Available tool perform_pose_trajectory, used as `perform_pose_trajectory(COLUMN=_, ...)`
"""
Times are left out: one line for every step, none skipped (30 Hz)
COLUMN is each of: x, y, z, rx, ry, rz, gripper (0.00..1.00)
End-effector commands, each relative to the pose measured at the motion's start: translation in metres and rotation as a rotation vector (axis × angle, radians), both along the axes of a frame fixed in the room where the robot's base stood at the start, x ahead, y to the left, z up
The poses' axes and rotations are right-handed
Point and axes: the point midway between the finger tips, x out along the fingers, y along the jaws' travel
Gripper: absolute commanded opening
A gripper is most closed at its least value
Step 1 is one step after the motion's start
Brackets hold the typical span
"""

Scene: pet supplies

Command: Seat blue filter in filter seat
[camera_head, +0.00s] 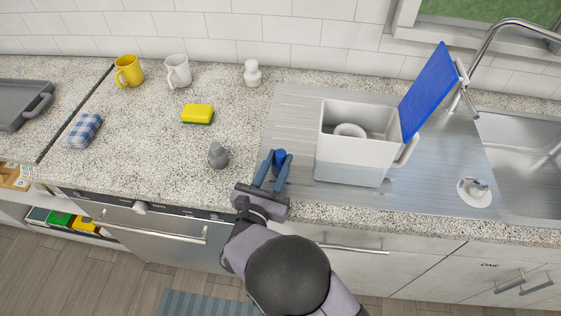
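A small dark blue rounded piece (281,156), which looks like the blue filter, is between the fingertips of my gripper (279,160), near the left edge of the metal drainboard. The fingers are spread to either side of it; I cannot tell whether they press on it or whether it is lifted. A white open box (350,158) stands to the right on the drainboard, with its blue lid (428,90) raised at the right side. Inside it a round white part (349,130), apparently the filter seat, shows partly; the front wall hides its lower side.
A yellow-green sponge (198,114), a white bottle (252,73), two mugs (178,71) and a checked cloth (84,130) are further left and back. A tall faucet (488,50) and the sink (525,150) are at right.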

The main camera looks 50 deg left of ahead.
Motion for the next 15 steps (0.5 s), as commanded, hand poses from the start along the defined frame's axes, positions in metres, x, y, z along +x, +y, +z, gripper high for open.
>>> perform_pose_trajectory(x=-0.0001, y=-0.0001, z=0.0001, rx=0.000, ry=0.000, rz=0.000, gripper=0.13)
perform_pose_trajectory(x=-0.0001, y=-0.0001, z=0.0002, rx=0.000, ry=0.000, rz=0.000, gripper=0.06)
perform_pose_trajectory(x=-0.0001, y=-0.0001, z=0.0002, rx=0.000, ry=0.000, rz=0.000, gripper=0.00)
perform_pose_trajectory(x=-0.0002, y=-0.0001, z=0.0002, rx=0.000, ry=0.000, rz=0.000, gripper=0.00)
perform_pose_trajectory(x=-0.0001, y=0.0000, z=0.0006, rx=0.001, ry=0.000, rz=0.000, gripper=0.00)
perform_pose_trajectory(x=-0.0001, y=0.0000, z=0.0006, rx=0.001, ry=0.000, rz=0.000, gripper=0.00)
perform_pose_trajectory(x=-0.0001, y=0.0000, z=0.0006, rx=0.001, ry=0.000, rz=0.000, gripper=0.00)
perform_pose_trajectory(x=-0.0001, y=0.0000, z=0.0006, rx=0.001, ry=0.000, rz=0.000, gripper=0.00)
perform_pose_trajectory(x=-0.0001, y=0.0000, z=0.0007, rx=0.001, ry=0.000, rz=0.000, gripper=0.00)
perform_pose_trajectory(x=-0.0001, y=-0.0001, z=0.0007, rx=0.001, ry=0.000, rz=0.000, gripper=0.00)
perform_pose_trajectory(x=-0.0001, y=0.0000, z=0.0008, rx=0.001, ry=0.000, rz=0.000, gripper=0.00)
perform_pose_trajectory(x=-0.0001, y=0.0000, z=0.0011, rx=0.001, ry=0.000, rz=0.000, gripper=0.00)
perform_pose_trajectory(x=-0.0001, y=0.0000, z=0.0015, rx=0.001, ry=0.000, rz=0.000, gripper=0.00)
perform_pose_trajectory(x=-0.0001, y=0.0000, z=0.0021, rx=0.001, ry=0.000, rz=0.000, gripper=0.00)
perform_pose_trajectory(x=-0.0002, y=0.0001, z=0.0031, rx=0.001, ry=0.000, rz=0.000, gripper=0.00)
